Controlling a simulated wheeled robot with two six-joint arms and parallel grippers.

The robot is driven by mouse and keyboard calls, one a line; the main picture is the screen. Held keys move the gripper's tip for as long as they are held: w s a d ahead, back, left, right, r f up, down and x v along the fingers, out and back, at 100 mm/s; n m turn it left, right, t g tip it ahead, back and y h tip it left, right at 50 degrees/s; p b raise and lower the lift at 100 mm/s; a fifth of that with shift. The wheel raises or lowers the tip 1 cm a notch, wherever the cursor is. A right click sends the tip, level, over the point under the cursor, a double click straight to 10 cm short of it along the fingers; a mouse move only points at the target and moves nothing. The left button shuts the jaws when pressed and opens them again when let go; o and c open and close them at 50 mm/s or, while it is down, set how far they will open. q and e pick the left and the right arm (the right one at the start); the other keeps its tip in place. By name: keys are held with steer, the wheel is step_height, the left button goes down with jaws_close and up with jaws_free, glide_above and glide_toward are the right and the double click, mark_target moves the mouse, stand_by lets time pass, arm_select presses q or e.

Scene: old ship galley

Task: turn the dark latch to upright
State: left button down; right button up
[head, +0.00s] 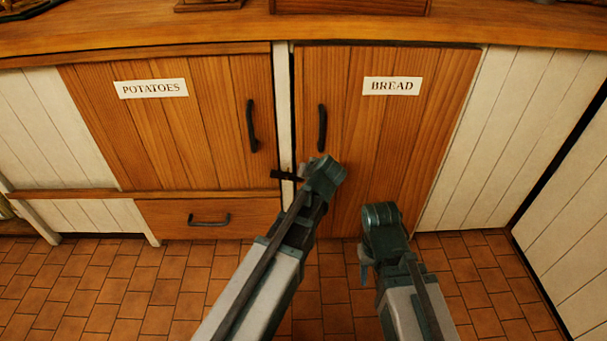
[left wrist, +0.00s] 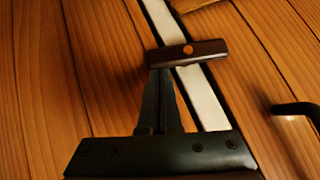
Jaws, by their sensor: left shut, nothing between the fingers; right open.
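The dark latch (head: 286,175) lies roughly level across the white post between the two cupboard doors. In the left wrist view the latch (left wrist: 205,51) is a short dark bar with a small orange-brown pivot, set crosswise to the white strip. My left gripper (head: 304,174) is at the latch's right end in the head view. In the left wrist view its shut, empty fingers (left wrist: 160,78) reach the latch's left part; whether they touch it I cannot tell. My right gripper (head: 362,268) is open and empty, low in front of the bread door.
The potatoes door (head: 175,120) and the bread door (head: 395,140) are closed, each with a dark handle beside the post. A drawer (head: 165,217) sits under the potatoes door. A wooden counter (head: 230,30) runs above. The tiled floor is clear.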

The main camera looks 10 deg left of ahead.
steer(key=shift+f, duration=0.2)
step_height(320, 180, down, 7)
steer(key=b, duration=0.6)
steer(key=shift+r+b, duration=0.2)
steer(key=shift+b, duration=0.2)
stand_by(0.3)
steer(key=shift+r, duration=0.1)
stand_by(1.4)
